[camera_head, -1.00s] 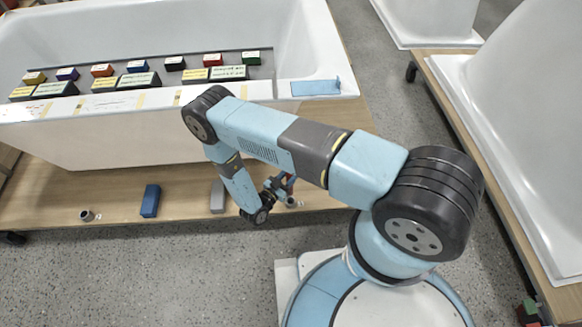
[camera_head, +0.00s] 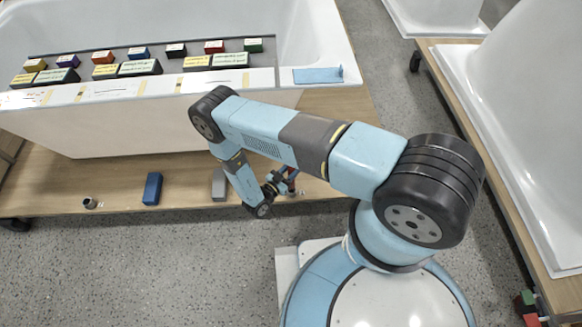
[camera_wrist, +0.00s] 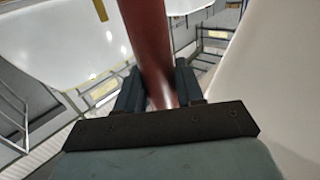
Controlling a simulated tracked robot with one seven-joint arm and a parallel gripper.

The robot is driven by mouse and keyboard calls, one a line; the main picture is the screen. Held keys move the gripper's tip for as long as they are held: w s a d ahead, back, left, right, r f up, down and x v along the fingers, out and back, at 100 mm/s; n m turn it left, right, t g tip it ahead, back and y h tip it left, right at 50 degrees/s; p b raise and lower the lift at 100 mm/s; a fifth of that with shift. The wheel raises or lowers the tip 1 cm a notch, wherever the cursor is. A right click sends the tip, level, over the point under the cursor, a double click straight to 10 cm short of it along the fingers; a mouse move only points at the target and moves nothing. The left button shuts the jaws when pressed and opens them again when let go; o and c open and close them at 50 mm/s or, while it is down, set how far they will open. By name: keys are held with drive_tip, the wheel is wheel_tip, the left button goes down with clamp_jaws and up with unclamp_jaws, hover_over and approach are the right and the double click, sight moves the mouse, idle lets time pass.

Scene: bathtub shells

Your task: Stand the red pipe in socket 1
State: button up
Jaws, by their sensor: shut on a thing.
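The red pipe (camera_wrist: 150,45) rises between the two fingers of my gripper (camera_wrist: 158,88) in the wrist view. The fingers are shut on it, and its far end runs out of the top of the picture. In the head view my gripper (camera_head: 285,184) is low at the front edge of the wooden platform, and only a small reddish bit shows beside it. The place by my gripper is partly hidden by the arm.
A blue block (camera_head: 152,188) and a grey block (camera_head: 219,185) stand on the wooden platform (camera_head: 110,195). A white bathtub shell (camera_head: 150,120) behind carries several labelled coloured blocks. Another tub (camera_head: 530,130) stands at the right. Grey floor (camera_head: 130,270) lies clear in front.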

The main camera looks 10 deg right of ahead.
drive_tip(key=shift+f, duration=1.15)
drive_tip(key=shift+a+f, duration=0.1)
drive_tip(key=shift+f, duration=2.15)
idle(0.9)
drive_tip(key=o, duration=1.2)
drive_tip(key=shift+c, duration=0.2)
drive_tip(key=v, duration=1.3)
drive_tip(key=shift+s+a, duration=0.3)
